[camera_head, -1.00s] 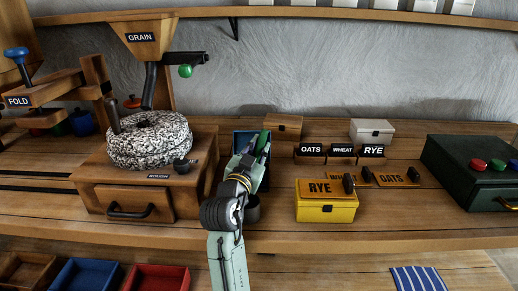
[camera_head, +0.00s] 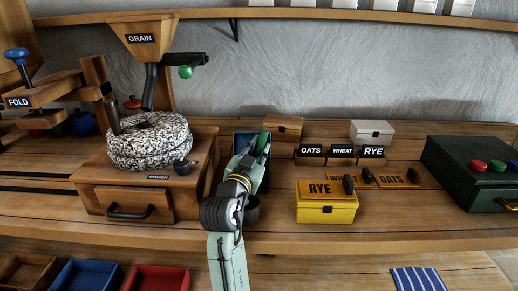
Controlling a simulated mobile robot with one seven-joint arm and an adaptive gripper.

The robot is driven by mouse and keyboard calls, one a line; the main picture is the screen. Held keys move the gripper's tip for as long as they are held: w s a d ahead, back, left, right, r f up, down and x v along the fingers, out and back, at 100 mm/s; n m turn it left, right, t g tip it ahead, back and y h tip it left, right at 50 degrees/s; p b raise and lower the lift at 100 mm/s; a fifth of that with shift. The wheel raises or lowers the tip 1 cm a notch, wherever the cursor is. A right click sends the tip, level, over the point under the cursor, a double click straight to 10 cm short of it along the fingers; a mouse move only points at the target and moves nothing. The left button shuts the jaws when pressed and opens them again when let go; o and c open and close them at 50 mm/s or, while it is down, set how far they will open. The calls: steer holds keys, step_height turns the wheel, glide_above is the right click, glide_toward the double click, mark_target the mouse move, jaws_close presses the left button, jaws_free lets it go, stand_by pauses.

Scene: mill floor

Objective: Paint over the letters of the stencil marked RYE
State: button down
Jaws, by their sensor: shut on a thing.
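The stencil marked RYE (camera_head: 319,189) is an orange plate with dark letters and a black knob. It lies on top of a yellow box (camera_head: 326,211) near the bench's front. My gripper (camera_head: 259,147) is left of and behind it, in front of a dark blue open box (camera_head: 238,140). It is shut on a slim thing with a green part (camera_head: 265,139), perhaps a brush; my arm hides much of it. A dark round pot (camera_head: 252,210) shows partly behind my arm.
Stencils marked OATS (camera_head: 392,181) and, partly hidden, WHEAT (camera_head: 337,178) lie behind the yellow box. Label cards stand behind them. A stone mill (camera_head: 150,143) stands left and a dark green button box (camera_head: 462,177) right. Bare bench lies right of the yellow box.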

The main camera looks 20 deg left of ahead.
steer(key=shift+r+p, duration=2.05)
steer(key=shift+r, duration=1.4)
steer(key=shift+d+f, duration=0.1)
steer(key=shift+d, duration=0.05)
